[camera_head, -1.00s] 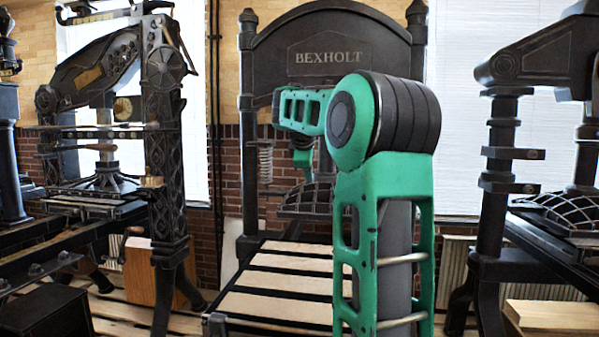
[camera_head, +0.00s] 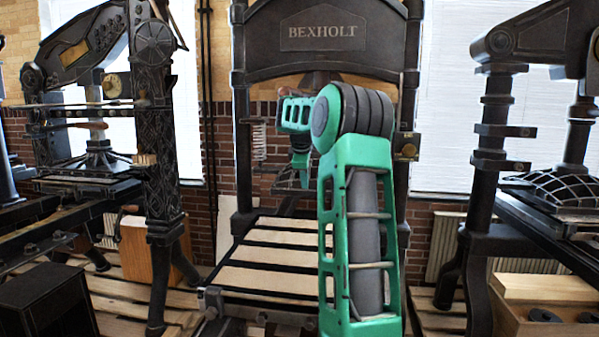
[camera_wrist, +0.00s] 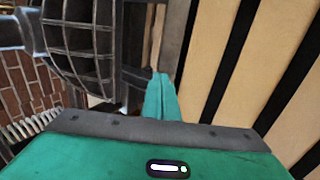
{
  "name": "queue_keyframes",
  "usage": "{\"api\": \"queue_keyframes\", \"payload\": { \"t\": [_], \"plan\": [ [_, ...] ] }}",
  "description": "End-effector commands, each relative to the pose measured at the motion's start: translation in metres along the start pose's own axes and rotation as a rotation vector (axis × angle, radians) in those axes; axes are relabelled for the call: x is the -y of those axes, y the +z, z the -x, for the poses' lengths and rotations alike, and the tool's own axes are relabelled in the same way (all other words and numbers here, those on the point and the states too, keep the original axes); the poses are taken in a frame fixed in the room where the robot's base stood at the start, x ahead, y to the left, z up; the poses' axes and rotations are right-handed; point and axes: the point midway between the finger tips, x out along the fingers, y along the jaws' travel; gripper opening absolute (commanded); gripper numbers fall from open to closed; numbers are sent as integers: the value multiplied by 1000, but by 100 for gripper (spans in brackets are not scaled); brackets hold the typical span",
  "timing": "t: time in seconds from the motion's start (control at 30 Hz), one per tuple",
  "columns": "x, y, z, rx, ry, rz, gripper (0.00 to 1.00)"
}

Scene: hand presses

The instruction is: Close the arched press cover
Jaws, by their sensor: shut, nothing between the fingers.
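The arched press marked BEXHOLT (camera_head: 322,31) stands in the middle of the head view. Its bed (camera_head: 268,282) carries pale slats with dark gaps and runs toward me. I cannot tell a separate cover apart with certainty. My gripper (camera_head: 303,182) hangs between the press's uprights, below the arched beam, partly behind my arm. In the wrist view my gripper (camera_wrist: 160,92) is shut and empty. Its fingertips are by the dark frame edge beside the pale slatted surface (camera_wrist: 212,62); I cannot tell whether they touch. A dark ribbed dome (camera_wrist: 80,45) is on the left.
An ornate press (camera_head: 160,110) stands at left and another press (camera_head: 495,120) at right. A wooden box (camera_head: 545,300) is at lower right. A black block (camera_head: 45,300) is at lower left. My arm hides the bed's right side.

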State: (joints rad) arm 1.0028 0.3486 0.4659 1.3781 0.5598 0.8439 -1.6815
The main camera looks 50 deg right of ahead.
Motion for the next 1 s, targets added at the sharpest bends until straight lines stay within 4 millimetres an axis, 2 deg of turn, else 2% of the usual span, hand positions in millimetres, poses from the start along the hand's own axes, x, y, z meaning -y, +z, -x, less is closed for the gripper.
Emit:
{"api": "queue_keyframes", "payload": {
  "t": [0.03,0.2,0.43,0.7,1.0],
  "plan": [
    [3,-1,-16,0,-33,1,0],
    [16,-1,-62,1,-137,1,0],
    [33,0,-107,1,-242,1,0],
    [45,0,-130,1,-301,1,0],
    [51,0,-137,2,-318,2,0]
  ]
}}
